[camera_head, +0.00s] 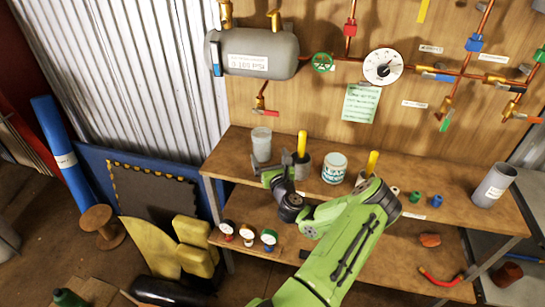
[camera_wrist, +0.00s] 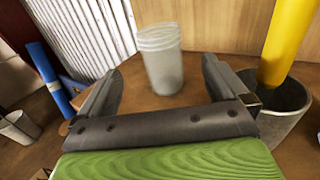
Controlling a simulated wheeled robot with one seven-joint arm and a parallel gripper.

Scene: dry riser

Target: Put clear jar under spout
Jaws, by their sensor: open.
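The clear jar (camera_head: 261,144), a frosted see-through cylinder, stands upright at the left end of the wooden bench. A short copper spout (camera_head: 261,101) with a red lever hangs below the grey tank, above the jar in the head view; I cannot tell whether they line up in depth. My gripper (camera_head: 270,163) is open and empty, low over the bench just in front of the jar. In the wrist view the jar (camera_wrist: 160,65) shows beyond and between the open fingertips, apart from them.
A grey cup holding a yellow rod (camera_head: 302,145) stands close at the gripper's right; the rod (camera_wrist: 287,40) looms there in the wrist view. A labelled white-and-green can (camera_head: 335,168) is farther right. A grey cylinder (camera_head: 494,185) stands at the bench's right end.

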